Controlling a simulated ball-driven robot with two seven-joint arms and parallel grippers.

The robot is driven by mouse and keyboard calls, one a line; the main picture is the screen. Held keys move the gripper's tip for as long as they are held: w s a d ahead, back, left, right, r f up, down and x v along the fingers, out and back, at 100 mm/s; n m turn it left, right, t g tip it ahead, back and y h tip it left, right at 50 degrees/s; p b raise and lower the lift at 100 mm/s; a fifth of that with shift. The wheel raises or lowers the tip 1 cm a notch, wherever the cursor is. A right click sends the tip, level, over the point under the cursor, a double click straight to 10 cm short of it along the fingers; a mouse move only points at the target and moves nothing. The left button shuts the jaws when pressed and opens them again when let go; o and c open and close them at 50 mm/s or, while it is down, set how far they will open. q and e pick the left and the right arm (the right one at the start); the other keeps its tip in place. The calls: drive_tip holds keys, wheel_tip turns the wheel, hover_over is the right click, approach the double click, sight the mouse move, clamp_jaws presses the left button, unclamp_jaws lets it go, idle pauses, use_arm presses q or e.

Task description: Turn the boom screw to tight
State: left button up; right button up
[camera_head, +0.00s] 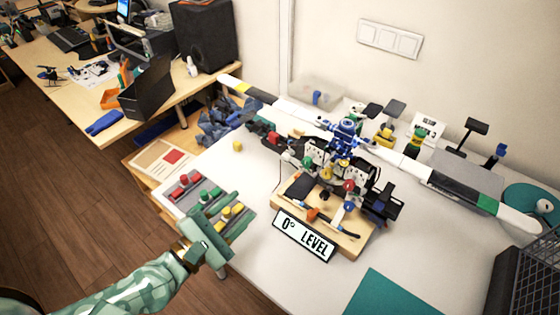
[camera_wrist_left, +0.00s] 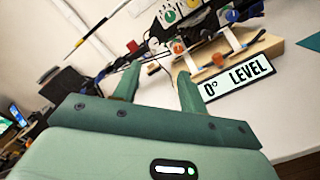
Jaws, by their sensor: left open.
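A long boom (camera_head: 285,103), white with black bands, lies across a blue hub (camera_head: 345,135) above a wooden base (camera_head: 340,237). Several coloured knobs sit below the hub, among them a yellow one (camera_head: 327,174) and a red one (camera_head: 349,185). I cannot tell which of these is the boom screw, or how tight it is. A "0° LEVEL" sign (camera_head: 303,236) stands at the front of the base. My green left gripper (camera_head: 238,203) is open and empty, to the left of the base and apart from it. Its fingers also show in the left wrist view (camera_wrist_left: 158,80), pointing towards the rig.
A grey tray (camera_head: 168,199) with red, green and yellow pieces lies by the left table edge, partly behind my gripper. Small stands (camera_head: 470,132) crowd the back.

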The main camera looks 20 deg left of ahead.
use_arm(q)
drive_tip(key=n, duration=0.1)
drive_tip(key=p, duration=0.3)
approach(284, 160)
drive_tip(key=shift+n+y, duration=0.3)
drive_tip(key=x, duration=0.9)
drive_tip(key=shift+s+d+r, duration=0.1)
drive_tip(key=shift+r, duration=0.05)
clamp_jaws()
